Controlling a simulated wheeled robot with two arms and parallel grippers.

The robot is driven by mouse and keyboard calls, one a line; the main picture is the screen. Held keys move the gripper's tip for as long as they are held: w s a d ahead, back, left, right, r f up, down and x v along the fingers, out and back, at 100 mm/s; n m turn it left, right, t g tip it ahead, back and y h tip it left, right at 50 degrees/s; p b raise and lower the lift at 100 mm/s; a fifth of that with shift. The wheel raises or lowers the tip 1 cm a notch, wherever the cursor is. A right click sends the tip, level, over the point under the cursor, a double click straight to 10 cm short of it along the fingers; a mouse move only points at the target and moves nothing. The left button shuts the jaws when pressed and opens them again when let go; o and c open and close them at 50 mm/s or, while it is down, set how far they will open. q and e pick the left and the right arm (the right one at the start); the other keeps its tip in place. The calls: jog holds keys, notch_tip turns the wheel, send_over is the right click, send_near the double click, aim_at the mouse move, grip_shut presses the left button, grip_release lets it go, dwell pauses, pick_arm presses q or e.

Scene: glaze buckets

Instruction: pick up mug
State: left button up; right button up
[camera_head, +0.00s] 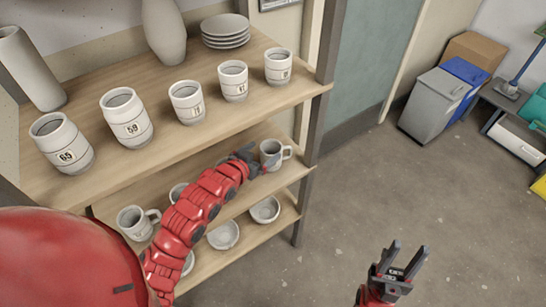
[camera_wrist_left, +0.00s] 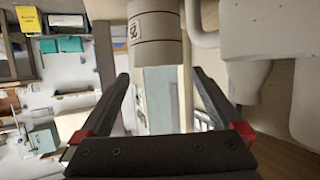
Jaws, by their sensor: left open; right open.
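A light grey mug (camera_head: 270,151) stands at the right end of the middle shelf, its handle to the right. My left gripper (camera_head: 250,158) is beside its left side; contact cannot be told from the head view. In the left wrist view a banded, labelled pale mug (camera_wrist_left: 155,25) shows above and between the open fingers of my left gripper (camera_wrist_left: 160,75), with nothing gripped. Another mug (camera_head: 134,223) stands at the left of the same shelf, and one more (camera_head: 177,191) is partly hidden behind my left arm. My right gripper (camera_head: 405,258) is open and empty over the floor.
The upper shelf (camera_head: 205,135) holds several numbered pale jars, a tall vase (camera_head: 164,30), a cylinder (camera_head: 28,68) and stacked plates (camera_head: 225,30). Bowls (camera_head: 223,235) stand on the lower shelf. A dark shelf post (camera_head: 318,110) rises right of the mug.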

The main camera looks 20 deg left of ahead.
aim_at(276, 144)
pick_arm(q)
jog(key=shift+f+p+x, duration=0.25)
jog(key=shift+p+x, duration=0.05)
jog(key=shift+x, duration=1.9)
jog(key=shift+s+d, duration=0.1)
jog(key=shift+s, duration=0.05)
grip_shut()
